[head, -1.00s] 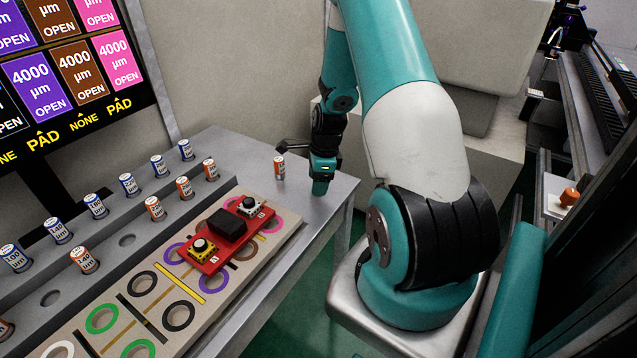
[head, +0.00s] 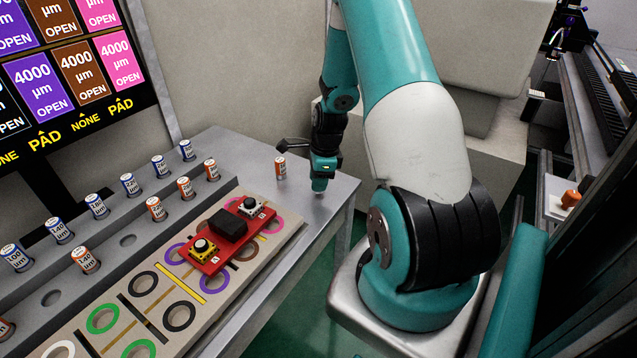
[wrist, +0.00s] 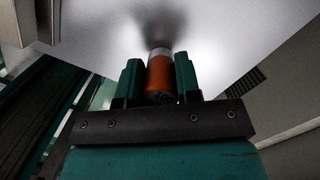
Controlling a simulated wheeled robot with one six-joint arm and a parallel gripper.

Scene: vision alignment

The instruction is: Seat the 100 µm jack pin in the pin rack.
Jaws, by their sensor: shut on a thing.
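My gripper (head: 319,183) is over the right end of the grey table, pointing down. In the wrist view its two teal fingers are shut on an orange pin (wrist: 160,75) with a silvery end. The end is close to the metal surface; I cannot tell if it touches. The grey pin rack (head: 105,225) has two rows, with blue-labelled pins behind and orange-labelled pins in front. Two front-row holes are empty, one mid-rack (head: 128,241) and one nearer (head: 51,298). Another orange-labelled pin (head: 281,168) stands on the table left of my gripper.
A tan board (head: 200,290) with coloured rings lies in front of the rack, carrying a red block (head: 216,250) with buttons. A dark display (head: 70,75) stands behind the rack. The table's right edge is close to my gripper.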

